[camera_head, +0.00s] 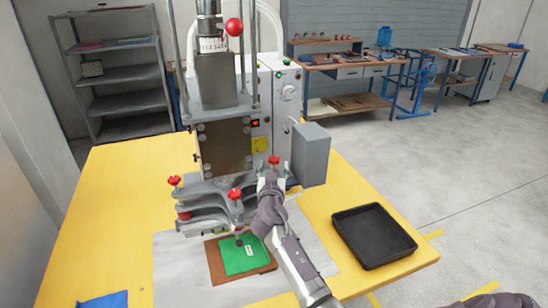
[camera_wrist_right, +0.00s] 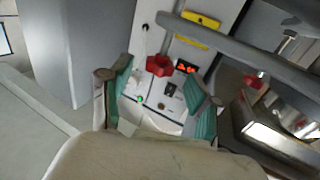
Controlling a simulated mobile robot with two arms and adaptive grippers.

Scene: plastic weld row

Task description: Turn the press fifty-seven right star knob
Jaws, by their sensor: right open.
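The press (camera_head: 222,110) stands on the yellow table, with several red star knobs around its grey lower plates. The right star knob (camera_head: 273,160) shows at the plates' back right, just beyond my right gripper (camera_head: 271,178). In the right wrist view a red knob (camera_wrist_right: 159,66) appears between the two green-padded fingers of my right gripper (camera_wrist_right: 162,73). The fingers are apart, and I cannot tell whether they touch the knob. Another red knob (camera_wrist_right: 254,82) is to the right there. A front red knob (camera_head: 234,194) is left of my right arm. My left gripper is out of view.
A grey box (camera_head: 311,155) stands close to the right of the gripper. A black tray (camera_head: 374,236) lies at the table's right. A green piece (camera_head: 242,256) lies before the press, and a blue cloth (camera_head: 104,300) at front left. The table's left side is mostly clear.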

